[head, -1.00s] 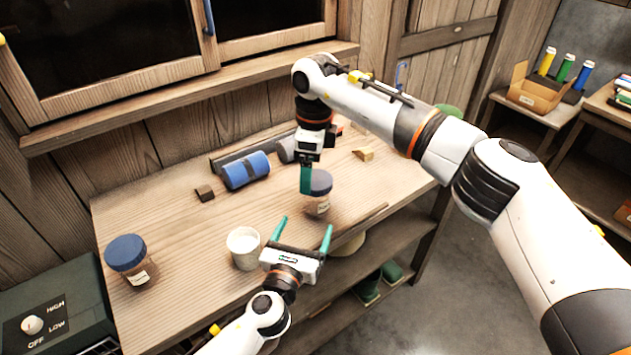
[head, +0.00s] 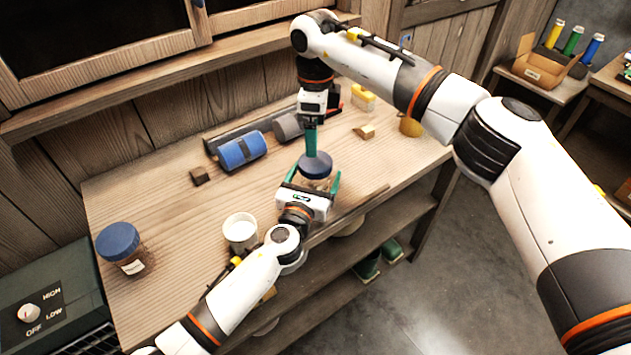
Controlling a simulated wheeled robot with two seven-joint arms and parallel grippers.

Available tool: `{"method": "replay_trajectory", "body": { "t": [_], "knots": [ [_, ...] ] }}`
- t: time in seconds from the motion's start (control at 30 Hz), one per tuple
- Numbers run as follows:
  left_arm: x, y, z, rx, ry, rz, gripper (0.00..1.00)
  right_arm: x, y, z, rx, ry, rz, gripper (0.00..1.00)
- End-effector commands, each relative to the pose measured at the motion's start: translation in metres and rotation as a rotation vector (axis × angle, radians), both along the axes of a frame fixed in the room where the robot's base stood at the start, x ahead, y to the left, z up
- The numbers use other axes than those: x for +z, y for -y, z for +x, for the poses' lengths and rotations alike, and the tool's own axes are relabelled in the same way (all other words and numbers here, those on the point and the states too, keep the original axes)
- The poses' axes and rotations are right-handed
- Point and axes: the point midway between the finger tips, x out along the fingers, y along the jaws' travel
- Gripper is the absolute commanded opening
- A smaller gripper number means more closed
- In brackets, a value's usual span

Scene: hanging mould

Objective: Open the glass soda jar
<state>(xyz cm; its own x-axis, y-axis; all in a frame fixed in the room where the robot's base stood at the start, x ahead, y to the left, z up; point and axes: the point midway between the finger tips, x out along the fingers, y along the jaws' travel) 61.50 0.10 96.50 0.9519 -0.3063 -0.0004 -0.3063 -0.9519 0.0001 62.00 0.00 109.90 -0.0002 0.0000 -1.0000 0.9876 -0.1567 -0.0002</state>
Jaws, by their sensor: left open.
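A second blue-lidded glass jar (head: 119,243) with a pale label stands at the left; I cannot read which holds soda. My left gripper (head: 315,178) is open, its teal fingers reaching to either side of the first jar's body, which it partly hides. I cannot tell whether they touch it. My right gripper (head: 311,150) points down from above, its teal fingers at that jar's lid. They show edge-on, so their opening and contact are unclear.
An open white cup (head: 240,232) stands left of my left gripper. A blue roll (head: 242,151), a grey roll (head: 288,127), a dark block (head: 200,175) and a wooden wedge (head: 365,131) lie farther back. The middle-left of the wooden table (head: 165,195) is clear.

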Motion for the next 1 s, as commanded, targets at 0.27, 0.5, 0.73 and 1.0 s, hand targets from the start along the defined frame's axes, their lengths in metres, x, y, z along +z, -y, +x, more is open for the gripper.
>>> {"method": "replay_trajectory", "body": {
  "t": [0.27, 0.5, 0.73, 1.0],
  "knots": [
    [0.0002, 0.0003, 0.0013, 0.0, 0.0, 0.0, 0.84, 0.0, -0.0002, -0.0001, 0.0, 0.0, 0.0, 0.86],
    [0.0, 0.0001, 0.0011, 0.0, 0.0, 0.0, 0.45, 0.0, -0.0002, -0.0001, 0.0, 0.0, 0.0, 0.86],
    [0.0001, 0.0001, 0.0011, 0.0, 0.0, 0.0, 0.07, 0.0, -0.0002, -0.0001, -0.003, 0.0, 0.0, 0.86],
    [0.0002, 0.0001, 0.0011, 0.0, 0.0, 0.0, 0.0, 0.0, -0.0002, -0.0003, -0.266, 0.0, 0.0, 0.86]
  ]
}}
